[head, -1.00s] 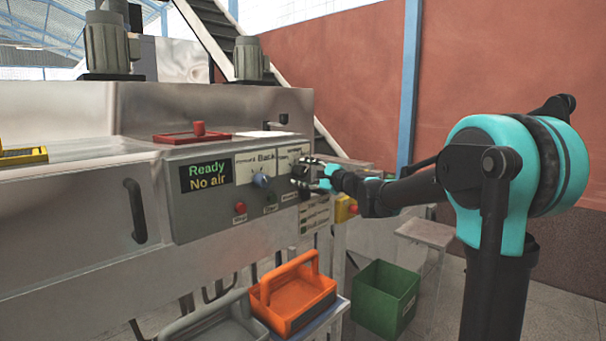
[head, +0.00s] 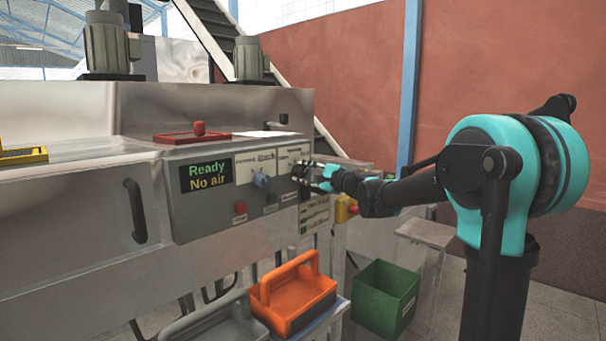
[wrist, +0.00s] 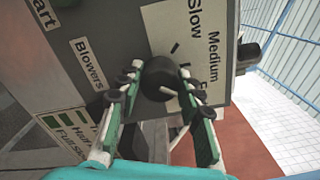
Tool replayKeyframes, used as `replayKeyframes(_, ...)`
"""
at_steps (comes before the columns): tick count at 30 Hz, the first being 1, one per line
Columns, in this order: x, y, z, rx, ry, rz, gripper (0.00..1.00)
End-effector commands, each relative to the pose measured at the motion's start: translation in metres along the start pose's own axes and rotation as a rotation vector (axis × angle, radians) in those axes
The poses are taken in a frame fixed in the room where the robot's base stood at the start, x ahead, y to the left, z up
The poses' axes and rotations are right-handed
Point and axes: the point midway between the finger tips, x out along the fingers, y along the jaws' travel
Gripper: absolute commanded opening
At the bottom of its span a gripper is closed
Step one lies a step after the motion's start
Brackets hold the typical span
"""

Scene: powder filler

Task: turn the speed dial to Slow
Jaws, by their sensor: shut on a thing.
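The speed dial (wrist: 158,76) is a round black knob on the grey control panel (wrist: 120,25), with a short white mark on its lower right in the wrist view. The labels Slow (wrist: 195,18) and Medium (wrist: 214,52) stand beside it; a third label is partly covered. My gripper (wrist: 160,88) has its fingers on both sides of the dial and is shut on it. In the head view my gripper (head: 306,174) is at the right end of the panel and hides most of the dial.
A blue-grey knob (head: 261,180) and a red button (head: 240,208) are left of my gripper. The display (head: 206,176) reads Ready, No air. An orange tote (head: 292,296) and a green bin (head: 386,298) are below the panel.

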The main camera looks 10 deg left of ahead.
Motion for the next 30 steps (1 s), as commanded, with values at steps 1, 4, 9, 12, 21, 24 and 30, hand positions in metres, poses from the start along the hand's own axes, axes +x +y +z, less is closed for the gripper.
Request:
replayKeyframes(1, -0.0002, 0.0005, 0.0001, -0.036, 0.000, 0.001, 0.07)
replayKeyframes(4, -0.0003, 0.0006, 0.0000, -0.123, 0.000, 0.001, 0.07)
replayKeyframes(9, -0.0003, 0.0007, 0.0000, -0.284, 0.000, 0.001, 0.07)
replayKeyframes(12, -0.0003, 0.0008, 0.0000, -0.379, 0.000, 0.001, 0.07)
replayKeyframes(21, -0.0004, 0.0010, -0.0001, -0.664, 0.000, 0.001, 0.07)
replayKeyframes(24, -0.0004, 0.0011, -0.0001, -0.759, 0.000, 0.001, 0.07)
replayKeyframes(30, -0.0005, 0.0012, -0.0001, -0.949, -0.001, 0.001, 0.07)
